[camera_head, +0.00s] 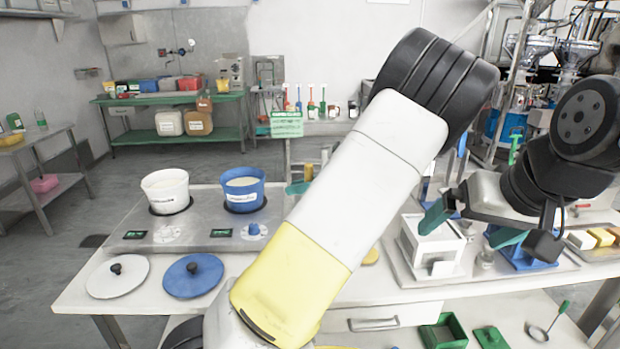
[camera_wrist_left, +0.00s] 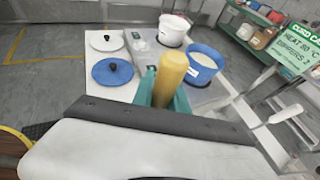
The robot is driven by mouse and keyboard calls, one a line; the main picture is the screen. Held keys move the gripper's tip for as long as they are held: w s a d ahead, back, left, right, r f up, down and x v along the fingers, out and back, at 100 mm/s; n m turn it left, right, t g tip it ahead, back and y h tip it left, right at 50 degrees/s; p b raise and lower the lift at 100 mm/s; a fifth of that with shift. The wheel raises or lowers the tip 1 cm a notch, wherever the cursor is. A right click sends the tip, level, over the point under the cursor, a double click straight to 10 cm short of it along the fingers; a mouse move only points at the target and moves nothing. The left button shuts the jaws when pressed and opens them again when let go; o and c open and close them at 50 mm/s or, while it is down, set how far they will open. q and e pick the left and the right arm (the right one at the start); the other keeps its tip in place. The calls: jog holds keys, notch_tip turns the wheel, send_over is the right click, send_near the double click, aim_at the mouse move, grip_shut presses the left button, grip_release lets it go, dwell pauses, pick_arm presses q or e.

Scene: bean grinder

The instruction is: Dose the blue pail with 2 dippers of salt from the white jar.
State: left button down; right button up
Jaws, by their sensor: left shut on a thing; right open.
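The blue pail (camera_head: 243,190) stands on a grey plate, lid off, with pale contents; it also shows in the left wrist view (camera_wrist_left: 203,66). A white tub (camera_head: 166,191) with a label stands left of it, also open (camera_wrist_left: 173,30); I cannot tell whether it is the white jar. My left gripper (camera_wrist_left: 168,88) is shut on a yellow handle (camera_wrist_left: 172,70), right of the blue pail in the head view. The handle's other end is hidden, so I cannot confirm a dipper. My right gripper (camera_head: 470,226) is open and empty at the white box.
A white lid (camera_head: 117,276) and a blue lid (camera_head: 192,275) lie on the front left of the table. My left arm hides the table's middle. A white box (camera_head: 432,247) stands on a tray at right. A green-handled ladle (camera_head: 545,327) lies low at right. A green sign (camera_wrist_left: 297,48) stands behind.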

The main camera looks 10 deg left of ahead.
pick_arm(q)
notch_tip(320, 180, down, 10)
dwell(0.8)
dwell(0.8)
notch_tip(320, 180, up, 12)
jog(key=shift+f, duration=0.15)
dwell(0.9)
dwell(0.5)
